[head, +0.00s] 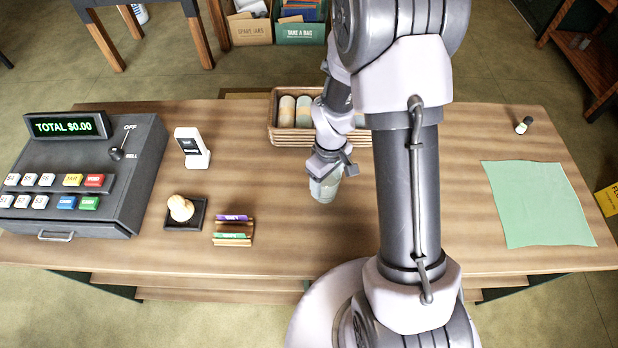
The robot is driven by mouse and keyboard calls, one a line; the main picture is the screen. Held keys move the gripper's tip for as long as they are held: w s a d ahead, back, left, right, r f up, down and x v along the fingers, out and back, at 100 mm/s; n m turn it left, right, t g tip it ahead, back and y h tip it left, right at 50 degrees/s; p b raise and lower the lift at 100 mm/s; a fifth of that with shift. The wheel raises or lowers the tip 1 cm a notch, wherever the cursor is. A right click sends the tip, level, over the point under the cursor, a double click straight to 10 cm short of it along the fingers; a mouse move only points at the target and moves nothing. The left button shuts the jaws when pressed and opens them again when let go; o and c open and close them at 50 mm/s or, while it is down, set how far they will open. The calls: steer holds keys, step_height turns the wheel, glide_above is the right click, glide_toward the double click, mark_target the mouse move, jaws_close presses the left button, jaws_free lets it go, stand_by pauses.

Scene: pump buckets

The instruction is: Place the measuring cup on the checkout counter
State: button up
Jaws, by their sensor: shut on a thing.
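The measuring cup (325,189) is a pale, clear cup over the middle of the wooden checkout counter (270,220). My gripper (326,170) points down and is shut on the cup's upper part. The fingers and my wrist cover part of the cup. I cannot tell whether the cup's base touches the counter or hangs just above it.
At left are a cash register (85,165), a card reader (192,147), a stamp on a pad (182,211) and a small card rack (233,231). A green cloth (538,204) and a small vial (523,125) lie right.

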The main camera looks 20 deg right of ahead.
steer(key=w+a+f, duration=0.1)
steer(key=w+a, duration=0.1)
steer(key=w+a+f, duration=0.2)
steer(key=shift+a+f+b, duration=0.2)
steer(key=shift+f+b, duration=0.1)
steer(key=shift+b, duration=0.05)
steer(key=shift+w+f, duration=0.15)
steer(key=shift+f, duration=0.2)
steer(key=o, duration=1.3)
